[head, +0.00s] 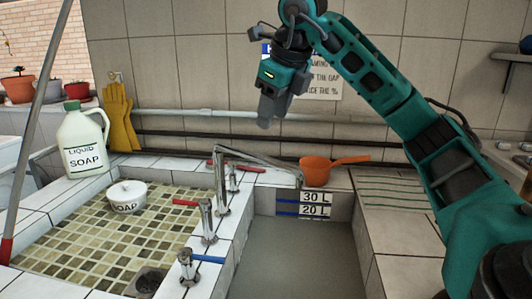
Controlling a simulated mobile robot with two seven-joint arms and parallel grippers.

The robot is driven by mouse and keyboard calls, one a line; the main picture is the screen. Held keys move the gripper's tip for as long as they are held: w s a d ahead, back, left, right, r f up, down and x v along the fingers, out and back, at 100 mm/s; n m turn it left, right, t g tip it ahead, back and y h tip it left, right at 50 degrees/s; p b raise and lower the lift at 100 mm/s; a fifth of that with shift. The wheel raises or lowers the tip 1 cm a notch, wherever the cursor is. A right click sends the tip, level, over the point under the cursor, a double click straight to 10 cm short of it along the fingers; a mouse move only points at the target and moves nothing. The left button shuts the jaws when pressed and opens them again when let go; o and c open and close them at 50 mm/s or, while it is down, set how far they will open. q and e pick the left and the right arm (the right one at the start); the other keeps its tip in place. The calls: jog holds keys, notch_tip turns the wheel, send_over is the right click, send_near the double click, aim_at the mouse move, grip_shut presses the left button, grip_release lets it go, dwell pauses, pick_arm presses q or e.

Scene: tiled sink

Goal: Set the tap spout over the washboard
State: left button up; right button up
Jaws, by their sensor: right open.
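The metal tap spout (262,160) rises from the divider between the two basins. It reaches right, over the back of the deep basin, with its tip just left of the orange dipper. The washboard appears to be the tiled slab with green ridges (395,193), right of the deep basin. The spout is apart from it. My right gripper (266,117) is open and empty, pointing down in front of the back wall, above the spout in the picture. It does not appear to touch anything. My left gripper is out of view.
An orange dipper (316,172) sits on the back ledge near the spout tip. Taps with red and blue handles (208,222) line the divider. The left mosaic basin (75,240) holds a white soap bowl (126,194). A soap jug (82,143) and yellow gloves (119,118) are farther left.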

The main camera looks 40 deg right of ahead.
aim_at(265, 157)
jog(key=x, duration=0.4)
jog(key=b+x, duration=0.1)
jog(key=x, duration=0.3)
jog(key=d+b+x, duration=0.1)
jog(key=x, duration=0.3)
jog(key=shift+f, duration=0.1)
jog(key=shift+c, duration=0.4)
grip_shut()
